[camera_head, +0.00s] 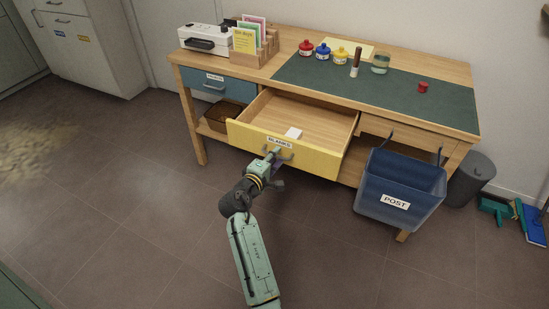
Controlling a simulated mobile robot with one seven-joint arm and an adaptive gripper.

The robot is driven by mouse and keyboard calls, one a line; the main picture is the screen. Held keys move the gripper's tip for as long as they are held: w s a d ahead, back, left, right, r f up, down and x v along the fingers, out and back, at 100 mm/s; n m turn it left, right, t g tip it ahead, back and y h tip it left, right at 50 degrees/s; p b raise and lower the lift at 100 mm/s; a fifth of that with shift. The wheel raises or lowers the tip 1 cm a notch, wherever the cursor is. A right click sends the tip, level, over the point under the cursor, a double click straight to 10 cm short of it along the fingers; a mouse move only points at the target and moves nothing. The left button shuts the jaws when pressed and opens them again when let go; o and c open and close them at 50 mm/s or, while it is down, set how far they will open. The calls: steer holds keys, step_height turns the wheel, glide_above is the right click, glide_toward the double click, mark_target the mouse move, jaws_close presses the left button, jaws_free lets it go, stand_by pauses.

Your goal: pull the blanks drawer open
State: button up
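The blanks drawer (312,157) has a yellow front labelled BLANKS and stands pulled well out of the wooden desk. Its wooden inside shows, with a small white block or stack (293,133) lying near the front. My gripper (275,157) is at the drawer front, at the dark handle (284,156) just under the label. The fingers are small and partly overlap the handle, so I cannot tell whether they are closed on it.
The desk (420,66) bears a green mat with ink bottles, a stamp and a jar. A blue POST bin (400,188) hangs right of the drawer. A blue drawer (217,86) is shut at left. The floor in front is clear.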

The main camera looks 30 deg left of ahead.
steer(key=v, duration=1.2)
